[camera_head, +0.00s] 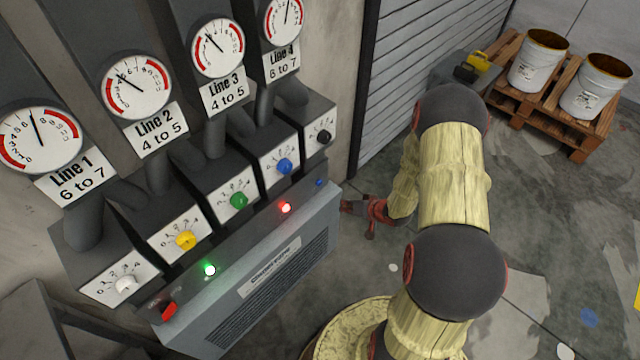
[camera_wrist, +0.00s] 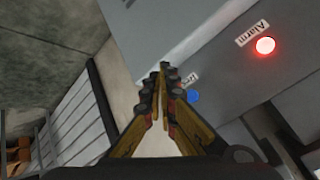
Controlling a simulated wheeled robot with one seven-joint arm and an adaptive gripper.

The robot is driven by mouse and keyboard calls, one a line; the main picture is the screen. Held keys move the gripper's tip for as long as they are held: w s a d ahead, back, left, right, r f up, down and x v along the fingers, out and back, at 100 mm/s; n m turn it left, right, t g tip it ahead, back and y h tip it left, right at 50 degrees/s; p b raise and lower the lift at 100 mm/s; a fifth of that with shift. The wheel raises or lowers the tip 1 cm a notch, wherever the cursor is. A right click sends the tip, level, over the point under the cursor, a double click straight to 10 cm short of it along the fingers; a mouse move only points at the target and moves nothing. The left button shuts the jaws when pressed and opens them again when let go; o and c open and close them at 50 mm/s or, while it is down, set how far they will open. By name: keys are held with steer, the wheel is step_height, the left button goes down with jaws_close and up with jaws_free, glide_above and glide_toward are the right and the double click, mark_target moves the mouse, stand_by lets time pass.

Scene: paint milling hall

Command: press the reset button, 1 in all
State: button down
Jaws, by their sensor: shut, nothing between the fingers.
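A small blue button (camera_head: 319,182) sits at the right end of the sloped top of the grey console. It also shows in the wrist view (camera_wrist: 193,96), just right of the fingers, with a label beside it that they partly hide. My gripper (camera_head: 346,204) is shut and empty, off the right end of the console, close to the button. In the wrist view my gripper's fingertips (camera_wrist: 163,68) meet at the centre, and I see no contact with the button. A lit red lamp (camera_wrist: 265,45) labelled Alarm is to the right, also seen in the head view (camera_head: 285,208).
The console (camera_head: 262,278) also carries a lit green lamp (camera_head: 210,269) and a red switch (camera_head: 168,310). Several coloured knobs, including a blue one (camera_head: 285,166), and gauges stand behind. A pallet (camera_head: 545,110) with two white buckets is at the back right. Floor between is mostly open.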

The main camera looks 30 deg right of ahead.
mark_target(319, 183)
steer(key=shift+w, duration=0.1)
steer(key=w+a+b, duration=0.1)
steer(key=w+a, duration=0.2)
steer(key=w, duration=0.5)
steer(key=shift+b, duration=0.3)
steer(key=shift+w, duration=0.15)
stand_by(1.2)
steer(key=shift+w+a+p, duration=0.1)
steer(key=shift+w+p, duration=0.2)
steer(key=shift+w+a, duration=0.15)
steer(key=shift+w, duration=0.2)
stand_by(0.7)
steer(key=shift+s, duration=0.1)
steer(key=shift+s+d+p, duration=0.3)
steer(key=shift+s+p, duration=0.25)
steer(key=shift+s, duration=0.1)
